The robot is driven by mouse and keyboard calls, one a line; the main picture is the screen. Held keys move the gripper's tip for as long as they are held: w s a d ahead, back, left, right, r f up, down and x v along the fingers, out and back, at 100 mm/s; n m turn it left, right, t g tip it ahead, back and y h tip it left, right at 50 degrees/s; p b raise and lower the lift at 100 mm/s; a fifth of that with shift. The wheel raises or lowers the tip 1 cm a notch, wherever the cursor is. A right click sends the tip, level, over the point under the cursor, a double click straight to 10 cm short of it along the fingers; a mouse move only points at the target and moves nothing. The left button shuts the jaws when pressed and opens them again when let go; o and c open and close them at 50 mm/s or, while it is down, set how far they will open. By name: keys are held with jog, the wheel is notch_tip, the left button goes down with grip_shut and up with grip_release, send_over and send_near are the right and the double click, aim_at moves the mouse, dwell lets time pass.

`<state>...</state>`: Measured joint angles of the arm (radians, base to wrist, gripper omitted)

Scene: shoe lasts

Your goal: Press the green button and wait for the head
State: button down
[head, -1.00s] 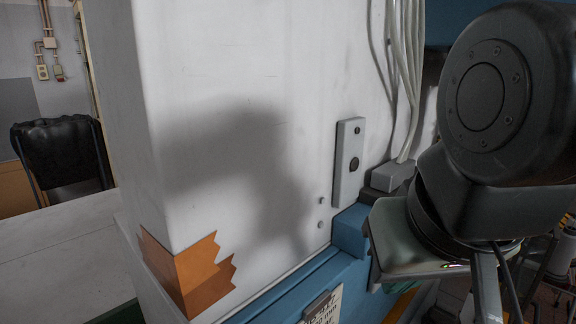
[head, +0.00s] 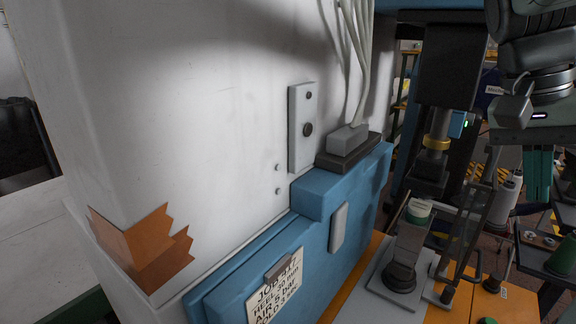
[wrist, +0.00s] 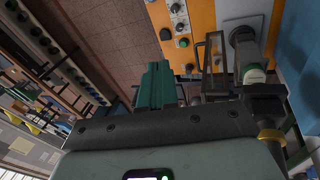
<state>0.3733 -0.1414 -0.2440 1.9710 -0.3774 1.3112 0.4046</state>
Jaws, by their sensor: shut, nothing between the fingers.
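The green button (wrist: 183,43) shows in the wrist view on an orange panel, among other knobs and buttons. In the head view a green button top (head: 487,321) is cut by the bottom edge. My gripper (head: 538,198) points down at the right of the head view, above the panel, with its green fingers together and empty. The fingers (wrist: 157,68) also show in the wrist view, apart from the button. The black press head (head: 430,165), with a yellow ring on its shaft, is raised above a dark last (head: 403,250) with a white and green top.
A clear hinged guard (head: 468,225) stands between the last and my gripper. A white column (head: 180,120) and blue housing (head: 330,195) fill the left. White spools (head: 503,200) and a tray with a green cylinder (head: 565,256) are at the right.

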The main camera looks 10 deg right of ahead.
jog(key=w+d+f+m+t+y, duration=0.2)
jog(key=w+d+f+y, duration=0.2)
jog(key=d+f, duration=0.25)
jog(key=m+t+y, duration=0.3)
jog(key=m+t, duration=0.5)
jog(key=m, duration=0.1)
send_over(491, 323)
notch_tip(491, 323, down, 28)
jog(key=shift+s+d, duration=0.35)
jog(key=shift+s, duration=0.05)
jog(key=shift+f, duration=4.4)
jog(key=shift+f, duration=0.4)
